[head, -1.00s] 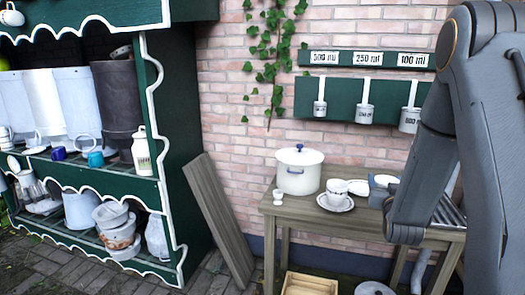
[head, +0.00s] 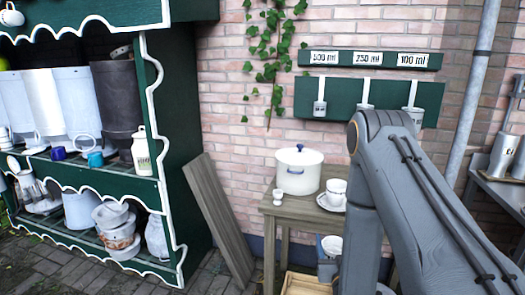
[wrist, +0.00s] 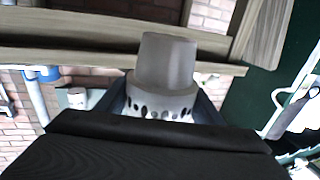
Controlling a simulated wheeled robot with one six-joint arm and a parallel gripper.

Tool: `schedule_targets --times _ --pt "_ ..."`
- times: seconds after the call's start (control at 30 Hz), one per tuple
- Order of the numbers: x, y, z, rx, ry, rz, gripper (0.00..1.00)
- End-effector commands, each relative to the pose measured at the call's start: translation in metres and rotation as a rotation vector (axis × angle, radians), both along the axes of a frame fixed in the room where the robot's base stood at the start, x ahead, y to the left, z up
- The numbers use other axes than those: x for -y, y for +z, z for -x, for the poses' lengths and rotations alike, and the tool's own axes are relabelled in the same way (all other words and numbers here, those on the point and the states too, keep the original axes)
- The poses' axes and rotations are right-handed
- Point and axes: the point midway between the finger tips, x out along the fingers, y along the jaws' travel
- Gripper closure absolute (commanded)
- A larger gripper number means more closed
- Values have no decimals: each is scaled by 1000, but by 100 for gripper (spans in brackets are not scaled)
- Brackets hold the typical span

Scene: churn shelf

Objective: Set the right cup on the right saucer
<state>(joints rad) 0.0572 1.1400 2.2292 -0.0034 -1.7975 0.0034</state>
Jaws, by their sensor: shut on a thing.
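My gripper (head: 327,258) is shut on a white cup (head: 333,244) and holds it low, in front of the table and below its top. In the wrist view the held cup (wrist: 165,65) sits between the jaws, with a dark-spotted band near its wide end. That view seems to be upside down. Another white cup (head: 336,187) stands on a white saucer (head: 330,206) on the table. My arm covers the table's right part, so a right saucer is not visible.
A white pot (head: 298,172) with a blue knob and a small white egg cup (head: 278,197) stand on the wooden table (head: 290,211). A wooden crate (head: 300,284) is below. A green shelf (head: 195,130) and leaning planks (head: 218,220) are left; a side bench (head: 500,190) is right.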

Motion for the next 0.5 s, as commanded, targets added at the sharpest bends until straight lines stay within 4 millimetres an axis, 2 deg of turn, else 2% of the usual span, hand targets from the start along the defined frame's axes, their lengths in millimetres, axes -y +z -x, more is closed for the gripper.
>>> schedule_targets --times 0.03,0.1,0.23,0.4,0.5 --pt "-11 -12 10 -6 16 1 68" --pt "-20 -21 20 -4 31 2 68" --pt "-31 -32 32 -1 48 3 68" --pt "-35 -34 36 2 55 4 68" --pt "-36 -26 31 4 55 4 68"
